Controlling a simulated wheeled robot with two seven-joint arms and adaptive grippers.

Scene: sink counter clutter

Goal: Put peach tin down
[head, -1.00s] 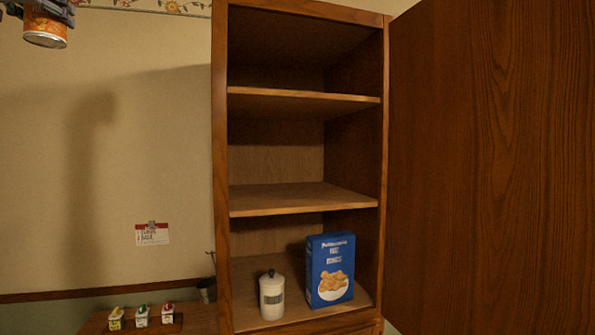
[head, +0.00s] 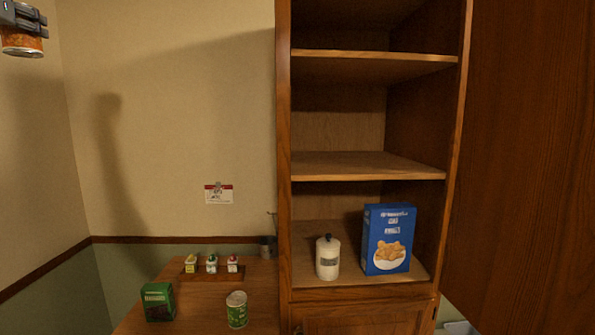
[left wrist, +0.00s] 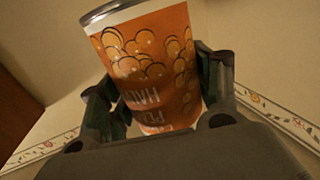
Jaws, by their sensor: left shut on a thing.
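The peach tin (left wrist: 150,65) is an orange can with a fruit picture and a silver rim. In the left wrist view it sits between the two fingers of my left gripper (left wrist: 160,105), which is shut on it. In the head view the tin (head: 22,42) shows at the top left corner, held high in front of the wall by my left gripper (head: 24,22). It is well above the counter and left of the open cabinet. My right gripper is not in view.
The door (head: 530,150) stands open.

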